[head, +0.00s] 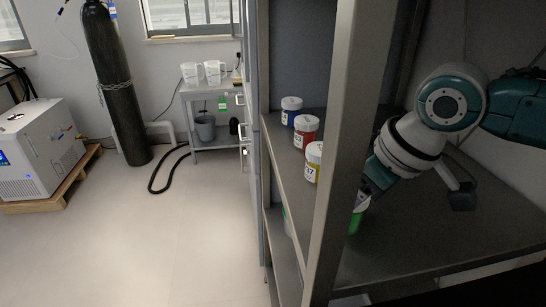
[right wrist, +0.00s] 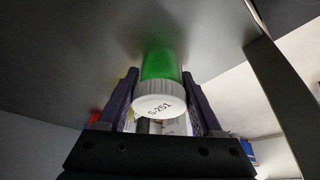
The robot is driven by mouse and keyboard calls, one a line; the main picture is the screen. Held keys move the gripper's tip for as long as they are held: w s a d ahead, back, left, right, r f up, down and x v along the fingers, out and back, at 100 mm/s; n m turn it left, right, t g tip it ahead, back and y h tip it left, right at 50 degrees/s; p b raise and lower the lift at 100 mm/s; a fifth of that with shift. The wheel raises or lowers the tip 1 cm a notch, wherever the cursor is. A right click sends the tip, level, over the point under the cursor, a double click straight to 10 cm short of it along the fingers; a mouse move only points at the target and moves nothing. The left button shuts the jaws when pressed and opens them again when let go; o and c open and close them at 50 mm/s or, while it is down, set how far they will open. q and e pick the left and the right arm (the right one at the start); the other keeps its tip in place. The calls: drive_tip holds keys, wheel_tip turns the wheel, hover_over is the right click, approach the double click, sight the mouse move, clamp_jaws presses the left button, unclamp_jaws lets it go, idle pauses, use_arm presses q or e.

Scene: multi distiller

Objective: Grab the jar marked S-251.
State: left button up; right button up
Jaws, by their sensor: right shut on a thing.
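The green jar (right wrist: 160,66) has a white ribbed lid (right wrist: 160,101) that reads S-251 in the right wrist view. My right gripper (right wrist: 160,76) is shut on it, with one dark finger on each side. In the head view a green part of the jar (head: 355,221) shows below my right gripper (head: 367,194), beside the shelf's front post, which hides part of it. I cannot tell whether the jar touches the shelf. My left gripper is in neither view.
Blue (head: 291,111), red (head: 305,133) and yellow (head: 312,162) jars with white lids stand in a row on the shelf (head: 425,225), left of the metal post (head: 345,130). The shelf right of my gripper is clear. A small table (head: 213,88) with white jugs stands at the back.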

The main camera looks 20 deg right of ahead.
drive_tip(key=c, duration=0.3)
drive_tip(key=shift+r, duration=0.15)
drive_tip(key=shift+c, duration=0.2)
